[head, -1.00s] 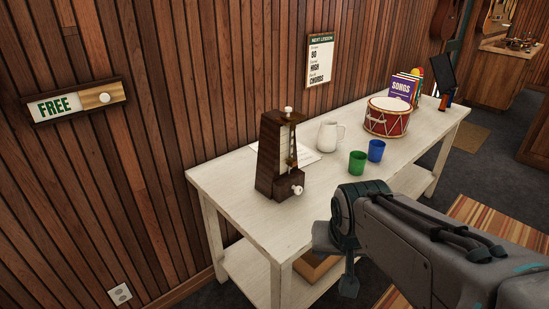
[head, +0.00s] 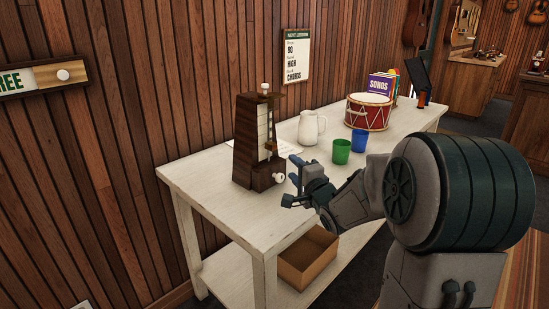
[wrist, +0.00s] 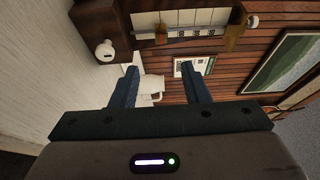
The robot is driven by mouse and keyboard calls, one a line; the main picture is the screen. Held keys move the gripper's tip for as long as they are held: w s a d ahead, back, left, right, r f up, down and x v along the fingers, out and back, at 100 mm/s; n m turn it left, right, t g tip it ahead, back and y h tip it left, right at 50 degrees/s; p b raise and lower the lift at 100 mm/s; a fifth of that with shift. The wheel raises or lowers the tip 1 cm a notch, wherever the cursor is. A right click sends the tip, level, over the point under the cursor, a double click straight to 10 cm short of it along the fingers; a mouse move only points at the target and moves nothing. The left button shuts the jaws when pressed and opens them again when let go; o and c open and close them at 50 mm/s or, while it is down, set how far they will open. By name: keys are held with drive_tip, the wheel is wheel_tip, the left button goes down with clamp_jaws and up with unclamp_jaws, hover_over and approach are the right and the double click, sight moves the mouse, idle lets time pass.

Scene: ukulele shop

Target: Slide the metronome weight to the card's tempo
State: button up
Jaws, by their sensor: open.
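The dark wooden metronome (head: 246,145) stands upright on the white table, with a pale scale on its front and a white side knob (head: 279,178). A small brass-coloured piece (head: 270,148), apparently the weight, sits low along the scale; it also shows in the wrist view (wrist: 161,36). The lesson card (head: 296,58) hangs on the wall; its tempo reads like 90, but the print is small. My gripper (head: 292,179) is open and empty, in front of the metronome's lower right side.
A white jug (head: 311,127), green cup (head: 341,151), blue cup (head: 359,141) and red drum (head: 368,112) stand right of the metronome on the table (head: 222,205). A paper lies behind the metronome. An open box (head: 307,262) sits on the lower shelf.

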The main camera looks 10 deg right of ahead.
sight(274, 148)
drive_tip(key=x, duration=1.3)
drive_tip(key=shift+w+a+b, duration=0.2)
drive_tip(key=shift+w+b, duration=0.15)
drive_tip(key=shift+b, duration=0.05)
